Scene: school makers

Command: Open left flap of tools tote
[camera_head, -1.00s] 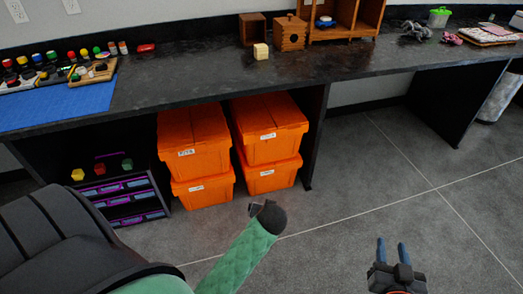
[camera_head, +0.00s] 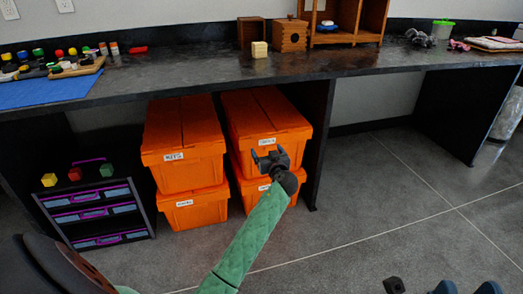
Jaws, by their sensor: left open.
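Several orange totes with lids are stacked in two columns under the bench. The upper left tote (camera_head: 183,133) and upper right tote (camera_head: 266,112) have closed lids, each with a seam between two flaps. White labels are on their fronts, too small to read surely, so I cannot tell which is the tools tote. My left gripper (camera_head: 269,156) is open and empty. It appears in front of the upper right tote's front face, below its lid, and hides part of that tote and the one below.
The black bench (camera_head: 230,77) overhangs the totes; its upright panel (camera_head: 319,150) stands right of them. A drawer unit (camera_head: 95,214) with colored blocks on top stands left.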

